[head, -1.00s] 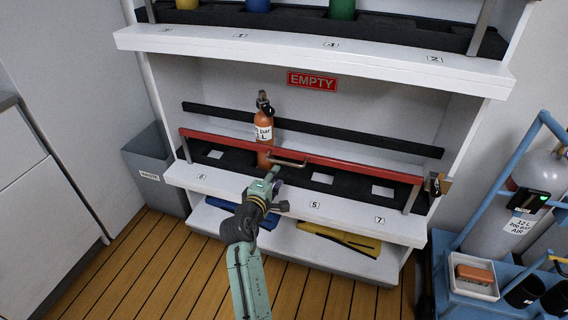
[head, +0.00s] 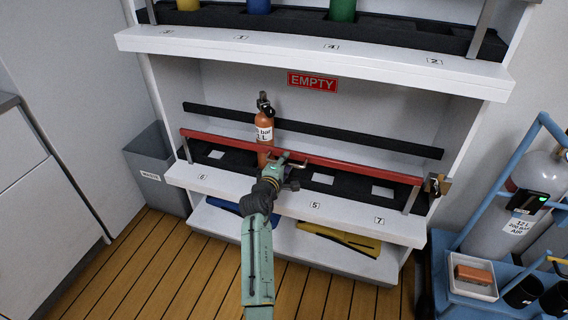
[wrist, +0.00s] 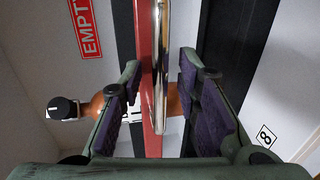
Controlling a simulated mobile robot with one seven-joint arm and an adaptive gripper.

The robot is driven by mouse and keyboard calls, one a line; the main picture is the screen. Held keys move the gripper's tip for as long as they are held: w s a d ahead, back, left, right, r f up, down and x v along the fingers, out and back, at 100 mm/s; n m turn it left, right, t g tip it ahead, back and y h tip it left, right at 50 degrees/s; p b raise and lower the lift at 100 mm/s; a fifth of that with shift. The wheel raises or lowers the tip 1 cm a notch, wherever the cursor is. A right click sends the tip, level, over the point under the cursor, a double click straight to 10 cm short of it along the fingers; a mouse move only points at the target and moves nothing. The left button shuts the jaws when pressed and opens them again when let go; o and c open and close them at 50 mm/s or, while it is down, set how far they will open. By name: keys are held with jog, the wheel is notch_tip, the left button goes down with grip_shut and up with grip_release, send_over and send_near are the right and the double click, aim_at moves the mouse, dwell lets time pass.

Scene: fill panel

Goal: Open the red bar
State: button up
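The red bar (head: 350,163) runs across the front of the lower shelf in the head view, in its raised place on two metal posts. It has a metal handle near its middle. In the wrist view the red bar (wrist: 146,60) and the shiny handle (wrist: 161,70) stand upright in the picture, between the fingers of my gripper (wrist: 160,88). The fingers are apart on both sides of the handle, with gaps visible. In the head view my gripper (head: 281,170) is at the handle, which it partly hides.
An orange cylinder (head: 264,125) stands behind the bar. A latch (head: 437,186) is at the bar's right end. An EMPTY sign (head: 312,81) is on the back wall. The upper shelf (head: 310,60) overhangs. A blue cart (head: 480,304) stands at right, a grey bin (head: 150,170) at left.

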grip_shut()
dwell(0.7)
